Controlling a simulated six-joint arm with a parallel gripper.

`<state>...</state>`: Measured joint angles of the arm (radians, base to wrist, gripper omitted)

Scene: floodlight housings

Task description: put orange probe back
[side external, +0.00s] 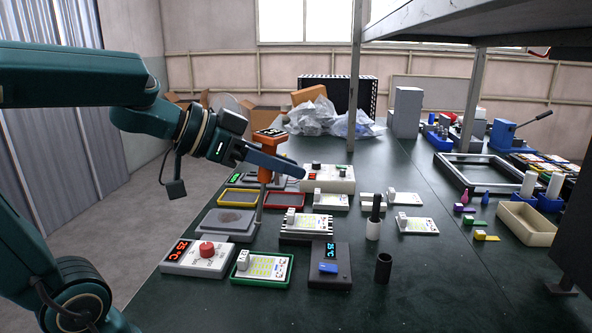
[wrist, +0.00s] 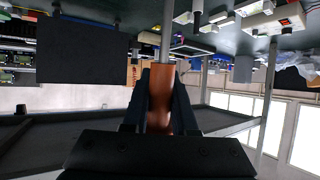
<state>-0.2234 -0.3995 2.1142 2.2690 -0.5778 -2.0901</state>
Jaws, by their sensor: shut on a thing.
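The orange probe (side external: 268,144) has an orange handle, a small dark display on top and a thin metal shaft. My gripper (side external: 284,164) is shut on its handle and holds it upright over the left part of the bench. The shaft points down beside the grey plate (side external: 228,221); I cannot tell whether its tip touches anything. In the wrist view the handle (wrist: 160,98) sits between the two dark fingers, with the shaft running to the top edge. A dark open cylinder (side external: 383,268) and a white holder (side external: 373,230) with a black rod stand to the right.
A heater with a red knob (side external: 207,248) and several small meters, including a green-rimmed one (side external: 262,268) and a dark one (side external: 330,265), crowd the bench near the shaft. A beige tray (side external: 526,225) lies at right. A shelf post (side external: 355,80) rises behind. Bench is clear at front right.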

